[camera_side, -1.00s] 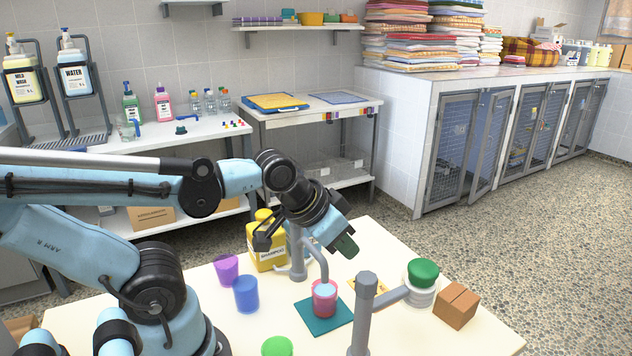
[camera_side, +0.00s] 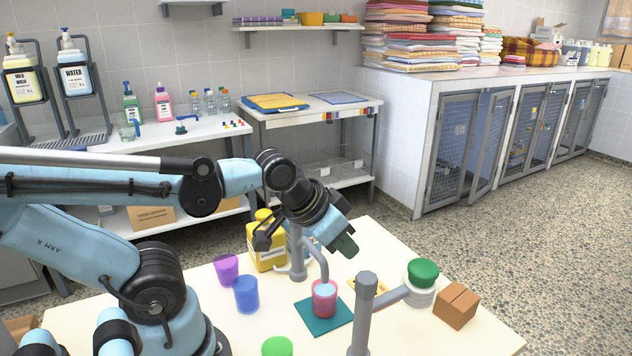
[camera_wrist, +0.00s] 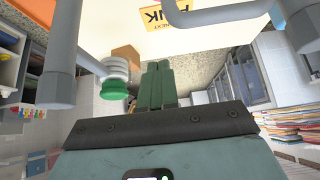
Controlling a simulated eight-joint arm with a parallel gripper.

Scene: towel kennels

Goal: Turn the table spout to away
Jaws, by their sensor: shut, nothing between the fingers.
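The table spout (camera_side: 320,262) is a grey bent pipe on a grey post (camera_side: 297,255). Its tip points down over a pink cup (camera_side: 324,303) on a teal mat (camera_side: 318,326), toward the front of the table. In the wrist view the bent grey pipe (camera_wrist: 210,16) shows at the top right. My gripper (camera_side: 347,248) is above the table, to the right of the spout's post and above the pipe in the picture. In the wrist view its green fingers (camera_wrist: 155,84) are together and empty. I cannot tell whether it touches the spout.
A second grey post (camera_side: 361,318) with a side arm stands in front. A white stand with a green cap (camera_side: 422,272) and a brown box (camera_side: 456,306) are to the right. A yellow shampoo jug (camera_side: 268,258), purple cup (camera_side: 226,270) and blue cup (camera_side: 246,294) are to the left.

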